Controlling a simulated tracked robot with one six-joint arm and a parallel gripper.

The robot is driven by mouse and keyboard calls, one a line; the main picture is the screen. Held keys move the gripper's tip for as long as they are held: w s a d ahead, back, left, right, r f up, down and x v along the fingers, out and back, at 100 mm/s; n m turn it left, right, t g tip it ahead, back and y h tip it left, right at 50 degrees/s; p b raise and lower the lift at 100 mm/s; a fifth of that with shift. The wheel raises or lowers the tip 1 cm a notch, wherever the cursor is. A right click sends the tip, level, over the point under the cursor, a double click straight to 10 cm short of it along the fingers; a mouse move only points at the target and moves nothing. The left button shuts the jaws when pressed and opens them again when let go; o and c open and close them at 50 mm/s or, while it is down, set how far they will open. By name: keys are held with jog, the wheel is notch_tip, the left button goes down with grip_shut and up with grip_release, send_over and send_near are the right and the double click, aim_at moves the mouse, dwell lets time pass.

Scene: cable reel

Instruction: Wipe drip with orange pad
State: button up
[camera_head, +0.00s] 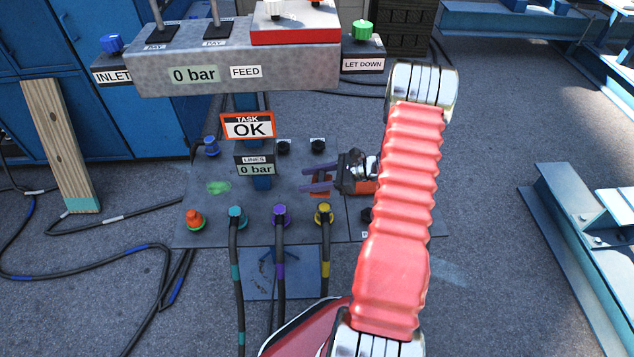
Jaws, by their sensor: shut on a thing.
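A bright green drip (218,187) lies as a small smear on the left part of the grey panel (205,167). My gripper (312,180) reaches in from the right, its purple fingers to the right of the drip and apart from it. It is shut on the orange pad (321,182), which shows only in part between and below the fingers. I cannot tell whether the pad touches the panel. My red arm hides part of the panel's right side.
Hose fittings in teal (236,213), purple (280,213) and yellow (324,211) line the front edge. An orange knob (194,219) and a blue one (211,146) flank the drip. Signs reading TASK OK (248,126) and LINES 0 bar (256,164) stand behind.

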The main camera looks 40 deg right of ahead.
jog(key=w+a+r+m+t+h, duration=0.1)
jog(key=a+r+m+t+h, duration=0.1)
jog(key=a, duration=2.3)
jog(key=shift+a+r+m+h, duration=0.25)
jog(key=shift+m+h, duration=0.25)
jog(key=shift+m, duration=0.1)
jog(key=shift+w, duration=0.1)
